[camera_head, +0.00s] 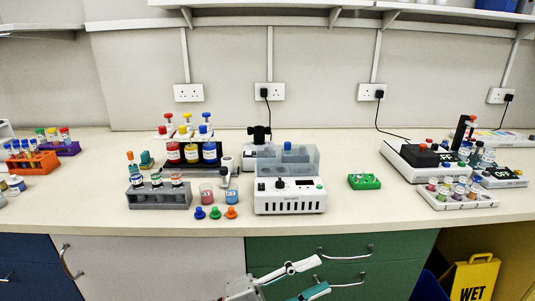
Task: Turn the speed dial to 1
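A white bench machine (290,207) with a translucent grey top stands at the middle of the bench. Its front panel has a black knob (279,184), a small dark display (304,183) and a green button (320,186). The knob looks like a dial, but its markings are too small to read. My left gripper (321,274) is at the bottom centre, in front of the drawers and well below the machine. Its white and teal fingers are spread apart with nothing between them. My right gripper is not in view.
Small blue, green and red-orange pieces (215,213) lie left of the machine, near a grey tube rack (160,198). A green tray (364,181) lies to its right. Black-topped devices with OFF displays (502,173) stand further right. The front bench strip is mostly clear.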

